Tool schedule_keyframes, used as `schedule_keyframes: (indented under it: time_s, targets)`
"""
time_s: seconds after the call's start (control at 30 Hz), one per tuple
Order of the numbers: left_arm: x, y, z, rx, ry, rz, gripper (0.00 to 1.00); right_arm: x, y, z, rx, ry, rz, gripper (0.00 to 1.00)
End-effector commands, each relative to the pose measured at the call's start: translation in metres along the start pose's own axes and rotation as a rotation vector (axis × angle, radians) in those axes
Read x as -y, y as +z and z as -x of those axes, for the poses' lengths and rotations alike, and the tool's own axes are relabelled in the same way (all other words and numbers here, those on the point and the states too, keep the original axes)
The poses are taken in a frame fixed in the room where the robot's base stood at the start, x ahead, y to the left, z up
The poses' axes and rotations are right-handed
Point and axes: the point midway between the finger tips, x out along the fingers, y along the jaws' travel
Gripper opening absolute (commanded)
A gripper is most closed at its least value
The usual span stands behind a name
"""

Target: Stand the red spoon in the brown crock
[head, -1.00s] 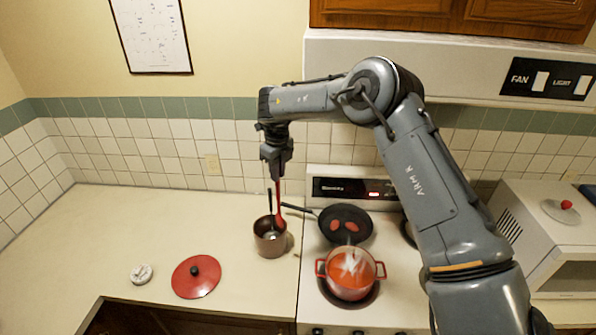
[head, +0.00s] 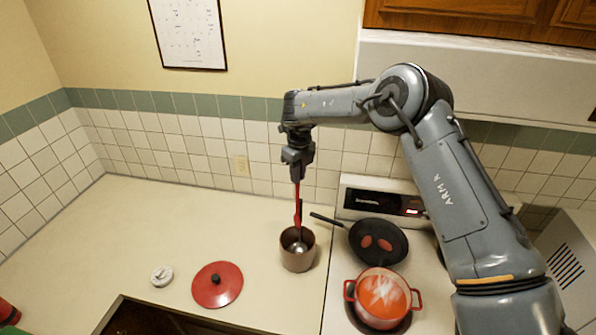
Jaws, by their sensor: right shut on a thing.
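My right gripper (head: 297,176) is above the counter, pointing down, shut on the upper end of the red spoon (head: 297,206). The spoon hangs nearly upright over the brown crock (head: 297,261). Its lower end is at the crock's mouth; I cannot tell how far inside it is. A dark-handled utensil with a shiny metal end also stands in the crock and partly overlaps the spoon. My left gripper is not in view.
Right of the crock, a black pan (head: 377,252) holds two red pieces, its handle reaching towards the crock. A red pot (head: 382,314) sits in front of it. A red lid (head: 217,285) and small white object (head: 161,275) lie left. The back-left counter is clear.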

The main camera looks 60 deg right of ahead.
Motion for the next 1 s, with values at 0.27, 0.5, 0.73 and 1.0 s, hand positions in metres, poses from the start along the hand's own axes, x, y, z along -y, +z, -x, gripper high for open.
schedule_keyframes:
  time_s: [0.27, 0.5, 0.73, 1.0]
  targets:
    - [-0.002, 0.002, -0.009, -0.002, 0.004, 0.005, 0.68, 0.000, -0.002, -0.024, -0.001, 0.000, 0.000, 0.00]
    - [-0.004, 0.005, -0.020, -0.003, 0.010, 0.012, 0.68, 0.000, -0.003, -0.043, -0.001, 0.000, 0.000, 0.00]
    - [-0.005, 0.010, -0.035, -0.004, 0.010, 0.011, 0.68, 0.000, -0.003, -0.063, 0.000, 0.000, 0.000, 0.00]
    - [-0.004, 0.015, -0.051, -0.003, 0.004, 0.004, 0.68, 0.000, -0.004, -0.084, -0.001, -0.001, 0.000, 0.00]
